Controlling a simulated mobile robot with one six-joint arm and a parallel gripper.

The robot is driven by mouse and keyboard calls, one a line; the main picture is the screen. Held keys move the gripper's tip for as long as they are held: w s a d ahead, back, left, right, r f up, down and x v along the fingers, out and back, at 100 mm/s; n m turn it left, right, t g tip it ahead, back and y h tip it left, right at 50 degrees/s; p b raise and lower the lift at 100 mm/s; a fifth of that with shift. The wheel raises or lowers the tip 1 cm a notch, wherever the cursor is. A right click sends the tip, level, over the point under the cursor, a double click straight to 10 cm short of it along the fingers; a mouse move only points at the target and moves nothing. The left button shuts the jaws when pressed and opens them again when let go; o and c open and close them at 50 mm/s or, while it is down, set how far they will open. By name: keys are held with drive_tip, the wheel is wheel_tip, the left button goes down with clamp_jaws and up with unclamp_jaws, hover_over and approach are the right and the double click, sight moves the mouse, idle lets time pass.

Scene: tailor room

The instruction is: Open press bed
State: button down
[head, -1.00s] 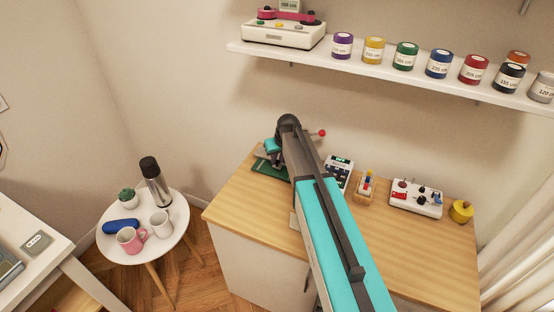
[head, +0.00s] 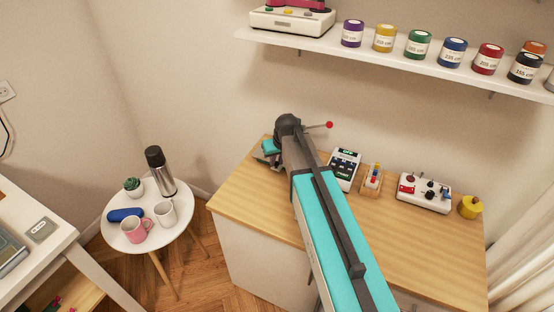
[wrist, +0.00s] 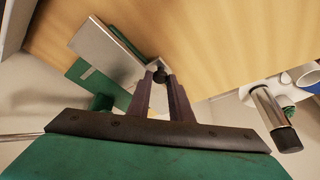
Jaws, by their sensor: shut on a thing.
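The press sits at the left end of the counter, mostly hidden behind my arm in the head view. Its red-tipped lever (head: 318,126) sticks out to the right of my wrist. In the wrist view a grey plate (wrist: 107,48) and a green plate (wrist: 85,72) of what seems to be the press lie beyond my gripper, angled across the wood. My gripper (wrist: 160,75) has its purple-grey fingers closed around a small black knob (wrist: 159,74). How the knob joins the press is unclear. The fingers are hidden in the head view.
The counter (head: 410,245) also bears a keypad device (head: 345,166), a small wooden holder and a white control box (head: 424,193). A spool shelf (head: 400,66) hangs above. At left, a round table (head: 125,222) bears a flask (head: 160,170), mugs and a plant.

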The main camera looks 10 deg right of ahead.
drive_tip(key=c, duration=1.6)
unclamp_jaws()
drive_tip(key=shift+r, duration=0.1)
drive_tip(key=shift+b+v, duration=1.6)
drive_tip(key=shift+v, duration=5.25)
drive_tip(key=shift+s, duration=0.1)
